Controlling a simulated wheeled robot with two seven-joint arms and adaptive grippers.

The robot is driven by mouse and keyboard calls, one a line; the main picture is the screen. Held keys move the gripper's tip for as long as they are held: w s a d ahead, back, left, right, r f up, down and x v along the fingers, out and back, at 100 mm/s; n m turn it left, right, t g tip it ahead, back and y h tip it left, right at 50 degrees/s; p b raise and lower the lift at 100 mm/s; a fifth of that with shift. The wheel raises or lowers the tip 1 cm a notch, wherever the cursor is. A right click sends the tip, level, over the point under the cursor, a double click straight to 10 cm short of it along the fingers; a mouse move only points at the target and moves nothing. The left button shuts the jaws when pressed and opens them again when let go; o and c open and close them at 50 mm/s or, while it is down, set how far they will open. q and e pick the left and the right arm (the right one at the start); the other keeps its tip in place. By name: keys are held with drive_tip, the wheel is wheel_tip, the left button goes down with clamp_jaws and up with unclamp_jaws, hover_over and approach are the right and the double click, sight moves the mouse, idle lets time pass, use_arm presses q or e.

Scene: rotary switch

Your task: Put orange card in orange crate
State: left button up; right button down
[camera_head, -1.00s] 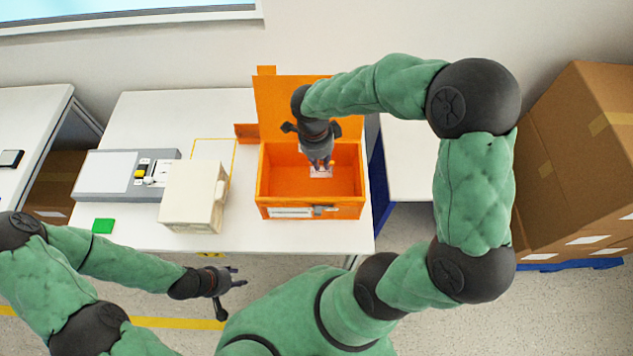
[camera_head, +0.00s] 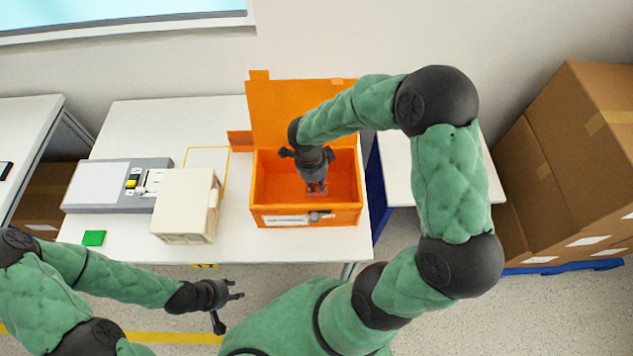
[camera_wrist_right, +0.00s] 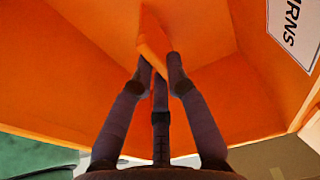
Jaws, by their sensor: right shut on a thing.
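The orange crate (camera_head: 345,216) stands on the white table with its lid raised at the back. My right gripper (camera_head: 316,189) reaches down inside it. In the right wrist view, the right gripper's fingers (camera_wrist_right: 157,80) are shut on the orange card (camera_wrist_right: 153,42), which stands tilted up between them. The crate's orange inner walls (camera_wrist_right: 70,85) surround the card there. The card hardly stands out from the crate in the head view, and I cannot tell whether it touches the floor. My left gripper (camera_head: 238,289) is open and empty in front of the table.
A cream box (camera_head: 183,206) stands left of the crate. A grey panel with a yellow switch (camera_head: 95,185) lies further left, with a green card (camera_head: 94,238) in front. Cardboard boxes (camera_head: 570,150) are stacked at the right. The table between cream box and crate is mostly clear.

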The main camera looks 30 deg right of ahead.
drive_tip(key=shift+f, duration=0.15)
drive_tip(key=c, duration=1.2)
unclamp_jaws()
drive_tip(key=shift+c, duration=0.2)
drive_tip(key=shift+r, duration=0.2)
drive_tip(key=shift+r+p, duration=0.3)
wheel_tip(320, 180, up, 11)
drive_tip(key=a+p, duration=0.1)
drive_tip(key=p, duration=0.1)
drive_tip(key=shift+w+a+r+p, duration=0.15)
drive_tip(key=shift+w+r+p, duration=0.05)
drive_tip(key=shift+w+p, duration=0.2)
